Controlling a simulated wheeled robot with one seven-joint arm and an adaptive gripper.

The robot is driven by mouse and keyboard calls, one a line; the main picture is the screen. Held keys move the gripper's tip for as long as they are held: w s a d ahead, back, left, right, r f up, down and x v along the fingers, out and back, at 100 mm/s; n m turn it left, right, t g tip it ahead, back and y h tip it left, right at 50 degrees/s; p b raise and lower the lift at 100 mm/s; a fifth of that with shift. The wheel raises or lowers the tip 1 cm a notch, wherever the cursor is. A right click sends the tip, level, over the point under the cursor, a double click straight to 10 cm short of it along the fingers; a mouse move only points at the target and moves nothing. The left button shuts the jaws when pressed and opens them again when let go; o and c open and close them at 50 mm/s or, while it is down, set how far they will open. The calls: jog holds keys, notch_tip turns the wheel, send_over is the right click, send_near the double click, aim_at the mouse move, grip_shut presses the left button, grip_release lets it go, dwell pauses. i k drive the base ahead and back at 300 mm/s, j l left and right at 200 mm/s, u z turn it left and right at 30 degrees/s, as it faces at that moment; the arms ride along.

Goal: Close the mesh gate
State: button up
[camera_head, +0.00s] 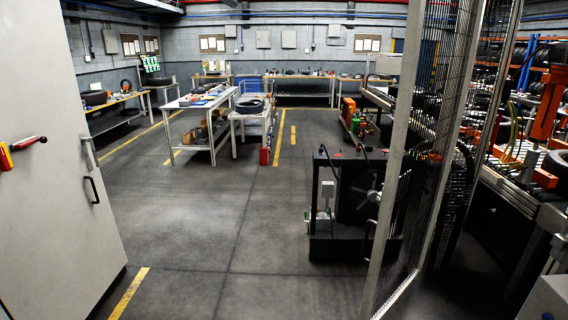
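The mesh gate (399,130) stands at the right, a tall light-grey frame filled with wire mesh. I see it at a steep angle, swung out into the floor area, so it appears open. A curved handle (367,241) sits low on its near-left upright. The gate's top is cut off by the picture edge. My gripper is not in view, and nothing is seen touching the gate.
A black machine on a base (335,245) stands just behind and left of the gate. A grey cabinet (55,170) fills the left side. The conveyor (515,190) with tyres is at the right. The dark floor (215,225) between is clear; workbenches (198,103) stand farther back.

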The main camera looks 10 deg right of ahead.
aim_at(395, 187)
jog(key=i+j+z, duration=0.15)
jog(key=i+z, duration=0.3)
jog(key=i+j+z, duration=0.3)
jog(key=z, duration=0.15)
jog(key=i+j+z, duration=0.3)
jog(key=j+z, duration=0.15)
jog(key=i+j+z, duration=0.25)
jog(key=j+z, duration=0.15)
jog(key=j, duration=0.15)
